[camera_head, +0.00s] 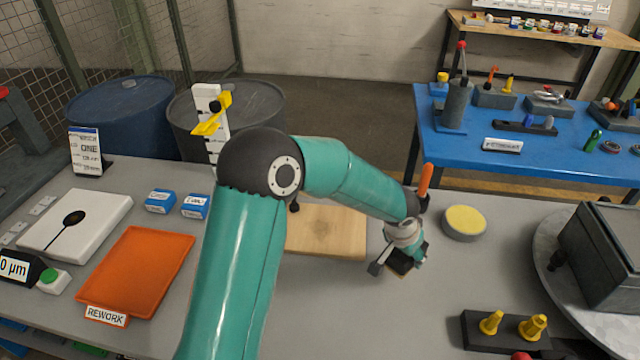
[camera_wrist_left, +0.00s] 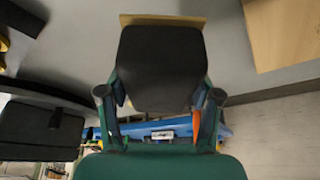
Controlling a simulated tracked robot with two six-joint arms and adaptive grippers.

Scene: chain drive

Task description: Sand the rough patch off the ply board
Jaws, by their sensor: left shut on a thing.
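The light ply board (camera_head: 325,232) lies flat on the grey bench, partly hidden behind my left arm. A faint darker mark shows on its face; I cannot tell its full extent. My left gripper (camera_head: 396,262) is just right of the board's right edge, shut on a black sanding block (camera_wrist_left: 160,68). The block has a tan layer (camera_wrist_left: 162,20) on one side. In the head view the block (camera_head: 402,264) is small and tilted, and I cannot tell whether it touches the bench. The board also shows at the wrist view's upper right (camera_wrist_left: 285,35). My right gripper is not in view.
An orange rework tray (camera_head: 145,268) and a white plate device (camera_head: 100,215) lie left. Blue boxes (camera_head: 160,201) sit behind the tray. A round yellow-topped pad (camera_head: 464,222) is right of my gripper. A peg stand (camera_head: 507,331) and a round grey turntable (camera_head: 560,285) are farther right.

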